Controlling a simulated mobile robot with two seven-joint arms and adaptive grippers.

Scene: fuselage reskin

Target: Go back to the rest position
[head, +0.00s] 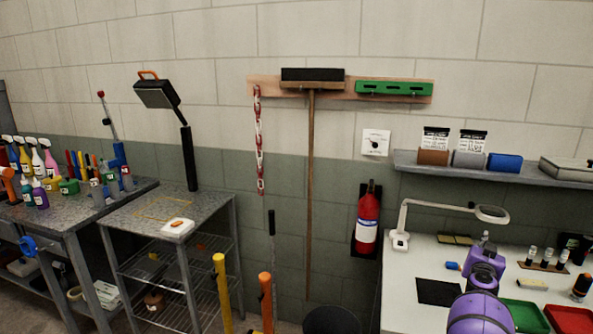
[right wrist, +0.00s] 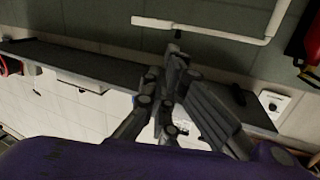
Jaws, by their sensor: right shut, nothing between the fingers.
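My right arm is purple and comes in at the lower right of the head view, over the white workbench (head: 412,286). My right gripper (head: 485,238) is small there and partly hidden by the purple arm. In the right wrist view its dark fingers (right wrist: 174,62) are together with nothing between them. My left gripper does not show in either view.
The bench holds a white magnifier lamp (head: 402,222), a black mat (head: 438,292), a green tray (head: 524,316) and a red tray (head: 572,320). A grey shelf (head: 520,175) runs above. A fire extinguisher (head: 368,216) hangs left of the bench. A metal rack (head: 150,218) stands left.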

